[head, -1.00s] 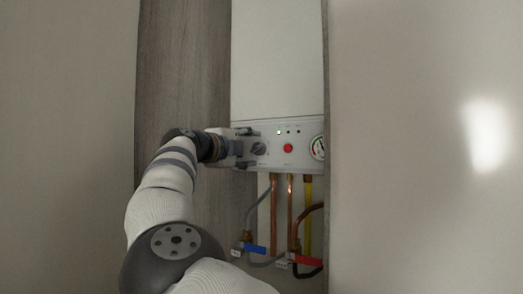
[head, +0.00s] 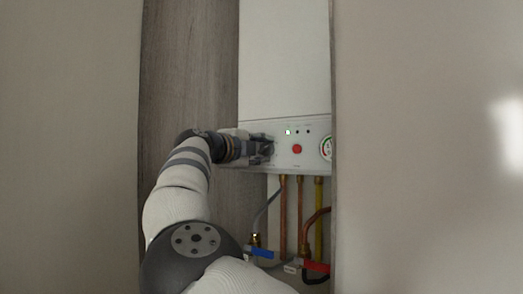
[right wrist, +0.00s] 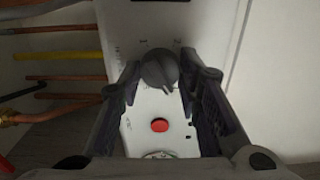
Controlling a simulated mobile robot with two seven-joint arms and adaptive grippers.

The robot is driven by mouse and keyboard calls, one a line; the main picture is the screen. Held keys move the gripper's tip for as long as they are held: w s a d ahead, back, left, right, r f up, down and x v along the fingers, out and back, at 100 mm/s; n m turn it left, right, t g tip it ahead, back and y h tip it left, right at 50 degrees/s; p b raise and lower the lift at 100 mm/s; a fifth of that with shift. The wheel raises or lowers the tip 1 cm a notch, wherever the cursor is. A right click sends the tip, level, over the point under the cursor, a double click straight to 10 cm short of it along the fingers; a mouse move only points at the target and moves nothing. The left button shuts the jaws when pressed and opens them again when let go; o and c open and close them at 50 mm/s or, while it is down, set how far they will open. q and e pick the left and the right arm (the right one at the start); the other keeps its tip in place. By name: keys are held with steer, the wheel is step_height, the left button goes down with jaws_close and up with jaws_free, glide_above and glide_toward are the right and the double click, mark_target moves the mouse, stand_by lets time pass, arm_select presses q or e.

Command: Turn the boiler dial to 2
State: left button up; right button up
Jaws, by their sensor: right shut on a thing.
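The white boiler (head: 284,60) hangs in a wood-lined recess, with its control panel low on the front. My right gripper (head: 266,149) reaches in from the left and is shut on the dark boiler dial. In the head view the fingers hide most of the dial. In the right wrist view the dial (right wrist: 160,68) sits between the two fingertips (right wrist: 163,72), one on each side. A ridge runs across its face towards the red button. My left gripper is not in view.
Copper pipes (head: 283,215) and blue (head: 262,252) and red (head: 316,267) valve handles are below. A pale wall stands close on the right.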

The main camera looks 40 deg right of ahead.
steer(key=n, duration=0.3)
steer(key=shift+r+n, duration=0.15)
steer(key=shift+n, duration=0.25)
steer(key=n, duration=0.3)
steer(key=shift+n, duration=0.3)
steer(key=n, duration=0.3)
steer(key=shift+n, duration=0.3)
steer(key=n, duration=0.3)
steer(key=shift+n, duration=0.3)
steer(key=n, duration=0.4)
steer(key=shift+r+n, duration=0.1)
steer(key=shift+n, duration=2.4)
